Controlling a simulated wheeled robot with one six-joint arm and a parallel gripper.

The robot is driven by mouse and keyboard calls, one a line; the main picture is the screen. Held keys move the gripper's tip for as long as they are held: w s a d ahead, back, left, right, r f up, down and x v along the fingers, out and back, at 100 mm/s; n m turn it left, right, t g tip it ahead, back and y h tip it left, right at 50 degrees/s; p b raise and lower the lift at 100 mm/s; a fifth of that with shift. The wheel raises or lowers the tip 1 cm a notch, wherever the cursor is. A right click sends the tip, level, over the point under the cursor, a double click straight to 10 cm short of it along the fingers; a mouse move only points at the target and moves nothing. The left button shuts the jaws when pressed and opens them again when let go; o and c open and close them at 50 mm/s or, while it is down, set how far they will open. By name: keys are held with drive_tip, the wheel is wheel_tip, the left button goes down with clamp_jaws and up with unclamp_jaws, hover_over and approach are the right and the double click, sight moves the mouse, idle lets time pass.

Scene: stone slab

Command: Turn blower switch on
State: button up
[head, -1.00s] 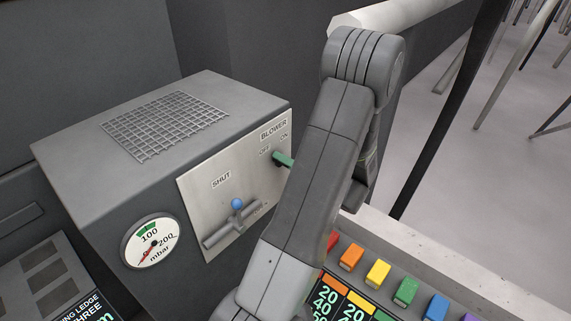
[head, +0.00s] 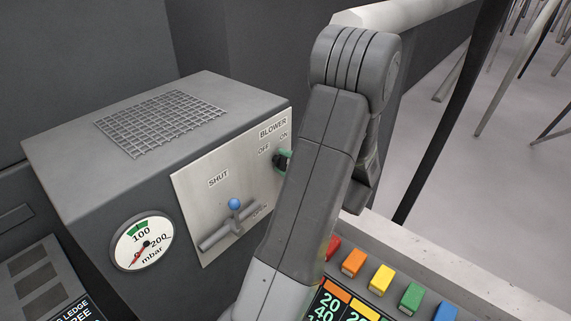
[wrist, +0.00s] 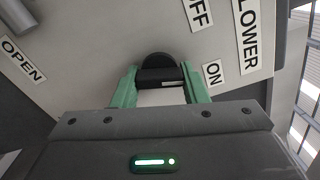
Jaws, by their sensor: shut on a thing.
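The blower switch is a black rotary knob (wrist: 158,64) on a pale panel, with OFF and ON labels beside it. In the head view the knob (head: 279,161) shows just left of my arm, below the word BLOWER. My gripper (wrist: 160,86) has green fingers, one on each side of the knob's black grip bar, and is shut on it. A pale line shows on the bar, near the ON label (wrist: 213,73). I cannot tell exactly which setting the knob points to. In the head view my arm hides most of the gripper.
A T-shaped lever with a blue ball (head: 234,204) sits on the same panel, left of the knob, under SHUT. A round mbar gauge (head: 142,243) is at the left. Coloured buttons (head: 381,279) line the console at lower right. A mesh grille (head: 160,122) tops the box.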

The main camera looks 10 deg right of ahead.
drive_tip(key=shift+f+m+p, duration=0.1)
drive_tip(key=shift+m+p, duration=0.3)
drive_tip(key=shift+m, duration=1.8)
drive_tip(key=o, duration=1)
drive_tip(key=b+v, duration=0.1)
drive_tip(key=v, duration=1.2)
drive_tip(key=shift+s+d, duration=0.2)
drive_tip(key=shift+s, duration=0.15)
